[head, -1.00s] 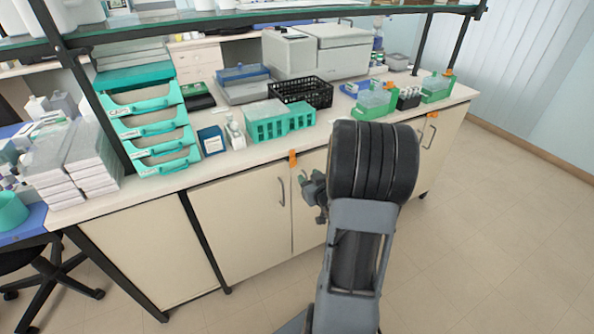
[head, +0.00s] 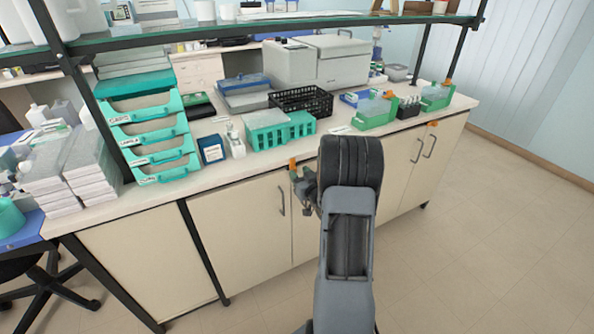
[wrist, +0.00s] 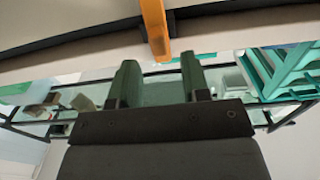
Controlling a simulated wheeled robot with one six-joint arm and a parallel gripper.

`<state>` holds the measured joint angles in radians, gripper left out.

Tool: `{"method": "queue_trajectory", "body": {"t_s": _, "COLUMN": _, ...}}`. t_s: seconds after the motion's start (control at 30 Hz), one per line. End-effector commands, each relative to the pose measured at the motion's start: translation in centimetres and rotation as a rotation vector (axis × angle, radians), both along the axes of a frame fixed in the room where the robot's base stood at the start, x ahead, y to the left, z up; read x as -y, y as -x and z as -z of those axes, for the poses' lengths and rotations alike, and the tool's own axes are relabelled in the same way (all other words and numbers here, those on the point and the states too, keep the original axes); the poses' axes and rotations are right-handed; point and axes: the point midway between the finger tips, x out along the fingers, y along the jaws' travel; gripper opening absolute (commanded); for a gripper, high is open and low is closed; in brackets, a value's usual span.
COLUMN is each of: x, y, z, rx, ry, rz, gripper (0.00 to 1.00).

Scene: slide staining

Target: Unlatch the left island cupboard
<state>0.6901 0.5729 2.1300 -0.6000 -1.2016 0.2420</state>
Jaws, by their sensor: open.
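The left island cupboard (head: 235,225) has cream doors below the counter, with a vertical grey handle (head: 282,200) on the left door. Both doors look shut. An orange latch (head: 292,163) sits at the top of the door seam, under the counter edge. My gripper (head: 300,183) is at the latch, just below and right of it in the head view. In the wrist view, the latch (wrist: 155,28) hangs ahead of my open gripper (wrist: 160,72), roughly in line with the gap between the fingers. Whether a finger touches it I cannot tell. My arm hides much of the right door.
The counter (head: 215,172) above holds teal trays (head: 155,150), a teal rack (head: 280,130) and a black basket (head: 302,100). A right cupboard (head: 425,165) has its own orange latch (head: 433,123). The floor (head: 490,240) at right is clear.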

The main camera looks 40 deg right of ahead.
Motion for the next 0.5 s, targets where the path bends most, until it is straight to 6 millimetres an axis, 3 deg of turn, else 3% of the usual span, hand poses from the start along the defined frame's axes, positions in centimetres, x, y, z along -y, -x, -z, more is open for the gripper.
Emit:
{"method": "queue_trajectory", "body": {"t_s": 0.2, "x": 0.3, "y": -2.0, "z": 0.0, "rx": 0.000, "ry": -0.001, "rz": 0.000, "gripper": 0.43}}
{"method": "queue_trajectory", "body": {"t_s": 0.5, "x": 0.3, "y": -2.5, "z": 0.0, "rx": 0.000, "ry": -0.001, "rz": 0.000, "gripper": 0.43}}
